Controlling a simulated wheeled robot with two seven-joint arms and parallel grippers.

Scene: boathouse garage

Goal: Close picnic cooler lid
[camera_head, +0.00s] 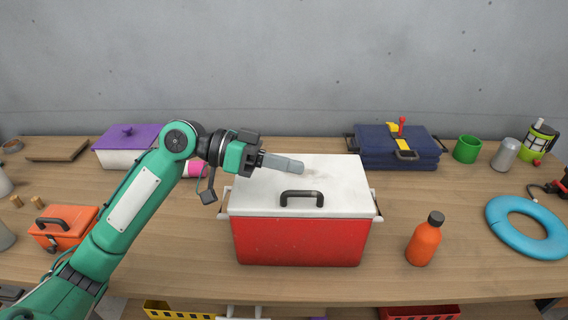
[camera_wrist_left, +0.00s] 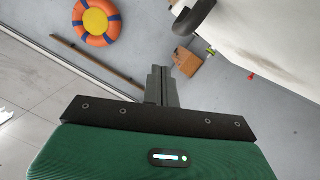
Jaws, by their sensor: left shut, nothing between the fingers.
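The picnic cooler has a red body (camera_head: 300,242) and a white lid (camera_head: 335,180) with a dark handle (camera_head: 302,197) near its front edge. It stands at the middle of the wooden table. The lid lies over the body, and I see no gap along the front edge. My left gripper (camera_head: 298,167) is shut and empty, with its fingers over the rear part of the lid; I cannot tell whether they touch it. In the left wrist view, the shut fingers (camera_wrist_left: 160,85) point toward the background, with a white surface (camera_wrist_left: 260,40) at the upper right. My right gripper is not in view.
An orange bottle (camera_head: 424,240) stands right of the cooler, near a blue ring (camera_head: 500,228). A navy case (camera_head: 385,155) is behind right. A purple-lidded box (camera_head: 125,157) and an orange toolbox (camera_head: 66,232) are left. Bare table lies in front.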

